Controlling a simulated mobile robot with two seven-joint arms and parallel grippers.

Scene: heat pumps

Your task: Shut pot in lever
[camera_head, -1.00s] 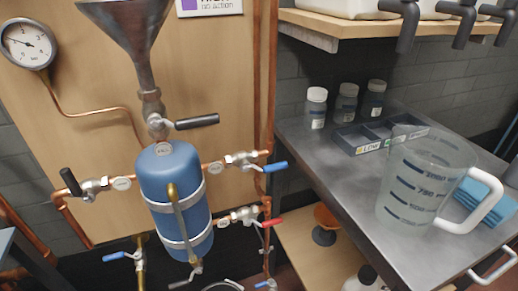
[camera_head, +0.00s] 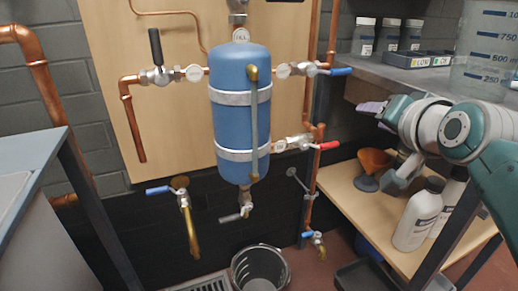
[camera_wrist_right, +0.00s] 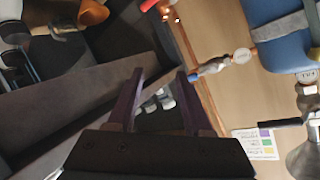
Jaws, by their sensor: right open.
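The blue pot (camera_head: 238,115) is upright on the panel. A black lever (camera_head: 155,47) on its upper left pipe points up, across the pipe. A blue lever (camera_head: 340,71) on its upper right pipe and a red lever (camera_head: 325,145) below it lie roughly along their pipes. I cannot read which tag says pot in. My right gripper (camera_head: 372,108) is open and empty at the shelf edge, right of these levers and apart from them. In the right wrist view its purple fingers (camera_wrist_right: 160,75) are spread, with the blue lever (camera_wrist_right: 208,69) beyond them. My left gripper is not in view.
The metal table (camera_head: 370,88) with jars and a measuring jug (camera_head: 487,50) stands right, close to my right arm. White bottles (camera_head: 418,215) and an orange funnel (camera_head: 375,160) are on the lower shelf. A bucket (camera_head: 260,268) stands on the floor.

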